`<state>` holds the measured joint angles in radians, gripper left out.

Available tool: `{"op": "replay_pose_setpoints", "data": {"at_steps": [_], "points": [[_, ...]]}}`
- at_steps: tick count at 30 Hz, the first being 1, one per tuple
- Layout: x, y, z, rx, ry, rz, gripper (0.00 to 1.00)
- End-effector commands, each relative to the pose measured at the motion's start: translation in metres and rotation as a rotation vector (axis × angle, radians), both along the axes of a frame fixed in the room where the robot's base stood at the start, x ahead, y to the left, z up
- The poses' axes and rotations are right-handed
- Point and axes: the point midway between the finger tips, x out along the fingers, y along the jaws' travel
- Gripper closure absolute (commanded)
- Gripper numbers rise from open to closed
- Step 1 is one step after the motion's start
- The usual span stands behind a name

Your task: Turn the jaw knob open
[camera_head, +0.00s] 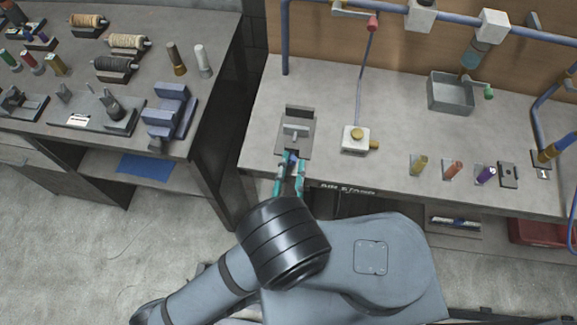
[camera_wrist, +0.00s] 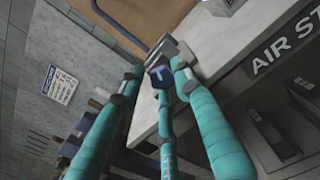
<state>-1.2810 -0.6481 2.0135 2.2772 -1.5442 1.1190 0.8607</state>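The jaw knob (camera_wrist: 160,76), dark blue with a pale T-shaped mark, faces me at the front of a small grey vise. The vise (camera_head: 295,142) sits at the front edge of the right bench in the head view. My gripper (camera_head: 290,162) reaches up to it from below, and its teal fingers are spread. In the wrist view my gripper (camera_wrist: 156,72) has one finger left of the knob and one right of it, with a gap on the left. A third teal finger lies just below the knob. Whether any finger touches the knob cannot be told.
A white block with a brass knob (camera_head: 357,138) stands right of the vise. Several small coloured fittings stand farther right, before a grey bin (camera_head: 451,94). A left bench (camera_head: 100,150) holds spools and tools. Blue pipes run above the right bench.

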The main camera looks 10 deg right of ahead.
Motion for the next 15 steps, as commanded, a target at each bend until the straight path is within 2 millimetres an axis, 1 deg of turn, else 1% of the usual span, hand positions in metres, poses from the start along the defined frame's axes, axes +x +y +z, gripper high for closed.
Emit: {"op": "replay_pose_setpoints", "data": {"at_steps": [9,11,15], "points": [[-0.003,0.002,-0.001,0.002,0.003,0.002,0.67],[-0.007,0.004,-0.001,0.003,0.003,0.003,0.67],[-0.026,0.011,-0.002,0.004,0.004,0.007,0.67]]}}
